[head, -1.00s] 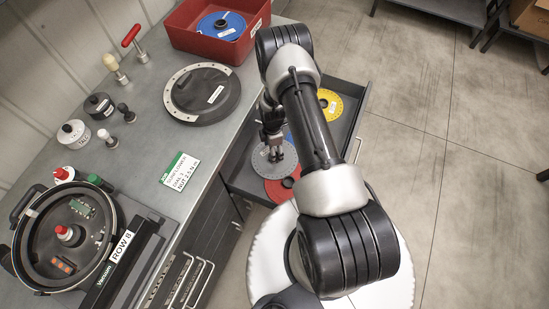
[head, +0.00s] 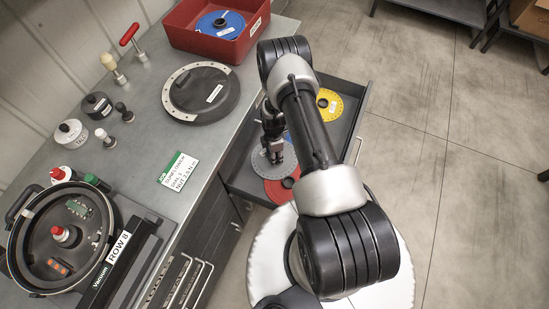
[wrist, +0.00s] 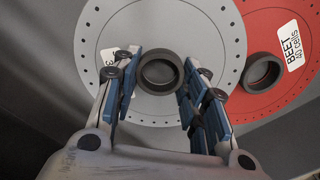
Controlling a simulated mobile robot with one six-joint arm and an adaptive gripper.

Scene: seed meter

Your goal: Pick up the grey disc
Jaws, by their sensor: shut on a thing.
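The grey disc (head: 262,164) lies in the open drawer, partly hidden under my gripper (head: 274,157) in the head view. In the wrist view the grey disc (wrist: 205,35) fills the middle, with a dark raised hub ring (wrist: 161,73) at its centre. My gripper (wrist: 157,88) has its blue-padded fingers on either side of this hub, shut on it. A white label on the disc is mostly hidden behind the left finger. The disc overlaps the red disc beside it.
The drawer (head: 340,130) also holds a red disc (head: 279,190), marked BEET in the wrist view, a yellow disc (head: 329,104) and a partly hidden blue one. The bench (head: 150,150) with a round black plate (head: 201,98) and a red bin (head: 203,40) stands to the left.

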